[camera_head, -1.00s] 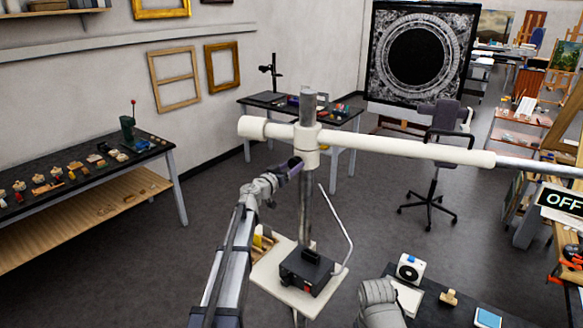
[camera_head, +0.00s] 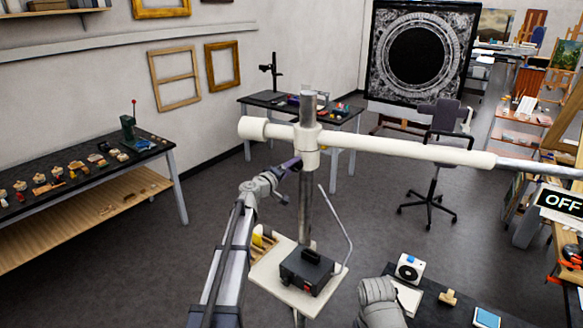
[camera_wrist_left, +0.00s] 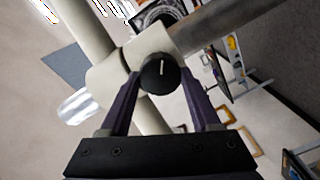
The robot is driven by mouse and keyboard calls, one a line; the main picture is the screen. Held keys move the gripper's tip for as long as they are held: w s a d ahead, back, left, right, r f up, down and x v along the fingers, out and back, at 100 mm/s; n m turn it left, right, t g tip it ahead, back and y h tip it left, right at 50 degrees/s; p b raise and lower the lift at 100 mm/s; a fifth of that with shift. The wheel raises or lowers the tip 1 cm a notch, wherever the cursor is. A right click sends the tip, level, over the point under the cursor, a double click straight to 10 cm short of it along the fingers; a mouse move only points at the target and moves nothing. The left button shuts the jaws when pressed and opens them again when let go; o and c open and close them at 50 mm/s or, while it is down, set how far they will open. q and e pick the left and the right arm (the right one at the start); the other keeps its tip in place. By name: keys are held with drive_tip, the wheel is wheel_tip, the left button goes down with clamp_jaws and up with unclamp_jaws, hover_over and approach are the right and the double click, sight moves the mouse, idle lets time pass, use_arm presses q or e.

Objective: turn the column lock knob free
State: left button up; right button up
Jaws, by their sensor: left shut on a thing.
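The column lock knob (camera_wrist_left: 160,73) is black and round with a white line on its face. It sits on the white collar (camera_wrist_left: 115,75) where the boom meets the column, between the fingers of my left gripper (camera_wrist_left: 162,90), which is shut on it. In the head view my left gripper (camera_head: 290,166) reaches the left side of the collar (camera_head: 306,138), and the knob is hidden there. The metal column (camera_head: 306,215) stands upright below, and the white boom (camera_head: 400,148) runs to the right.
A black box (camera_head: 306,270) sits on a cream tray (camera_head: 270,278) at the column's foot. A thin bent rod (camera_head: 338,225) rises beside the column. A dark table (camera_head: 455,315) with a white device (camera_head: 410,267) is at lower right. Floor is open left of the column.

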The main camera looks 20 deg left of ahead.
use_arm(q)
drive_tip(key=shift+n+h, duration=0.3)
drive_tip(key=shift+n, duration=3.1)
drive_tip(key=o, duration=1.4)
drive_tip(key=shift+c, duration=0.2)
drive_tip(key=shift+a, duration=0.1)
drive_tip(key=v, duration=0.7)
drive_tip(key=shift+s, duration=0.35)
